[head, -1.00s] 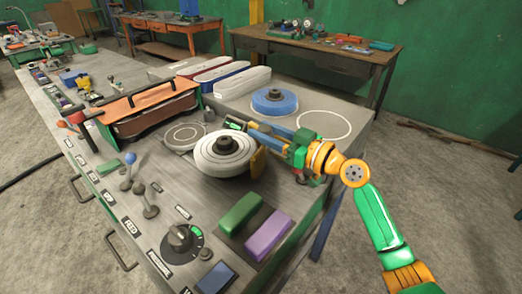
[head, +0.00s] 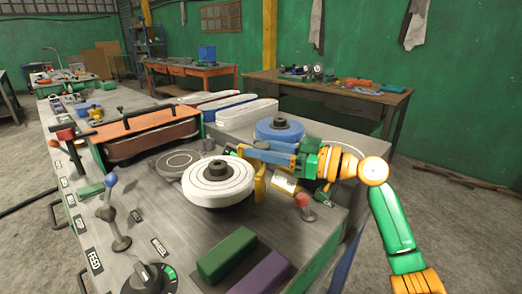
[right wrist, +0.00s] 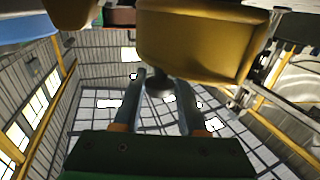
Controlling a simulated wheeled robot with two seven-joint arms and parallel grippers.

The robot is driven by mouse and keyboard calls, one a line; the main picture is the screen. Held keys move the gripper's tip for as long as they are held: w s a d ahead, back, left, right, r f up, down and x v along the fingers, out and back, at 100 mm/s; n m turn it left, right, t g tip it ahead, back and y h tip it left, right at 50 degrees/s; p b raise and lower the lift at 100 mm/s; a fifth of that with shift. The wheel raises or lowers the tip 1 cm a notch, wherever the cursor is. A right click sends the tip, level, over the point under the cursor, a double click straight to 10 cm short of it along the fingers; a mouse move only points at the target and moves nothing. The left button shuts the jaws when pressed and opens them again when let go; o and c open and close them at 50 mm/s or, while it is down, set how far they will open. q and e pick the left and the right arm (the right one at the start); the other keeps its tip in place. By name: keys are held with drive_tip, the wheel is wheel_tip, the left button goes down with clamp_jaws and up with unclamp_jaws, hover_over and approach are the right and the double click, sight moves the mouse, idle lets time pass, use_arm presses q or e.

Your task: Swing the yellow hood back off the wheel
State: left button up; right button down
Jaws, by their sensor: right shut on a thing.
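The white wheel (head: 219,181) lies flat on the bench with a dark hub on top, its upper face uncovered. The yellow hood (head: 260,183) shows as a narrow upright piece at the wheel's right edge. In the right wrist view the hood (right wrist: 200,45) is large and close, with a dark knob (right wrist: 158,84) below it. My right gripper (head: 250,153) reaches in from the right, its fingers by the hood; in the wrist view (right wrist: 161,80) they are closed around the knob. The arm hides part of the hood. My left gripper is out of view.
A blue wheel (head: 279,131) stands behind my right gripper. A red-knobbed lever (head: 304,203) is just below it. Green (head: 227,254) and purple (head: 262,274) blocks lie in front. An orange-framed belt unit (head: 150,137) and a blue-knobbed lever (head: 112,205) are to the left.

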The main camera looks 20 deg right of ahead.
drive_tip(key=shift+c, duration=2.2)
unclamp_jaws()
drive_tip(key=shift+a, duration=0.1)
drive_tip(key=b+v, duration=0.3)
drive_tip(key=v, duration=0.4)
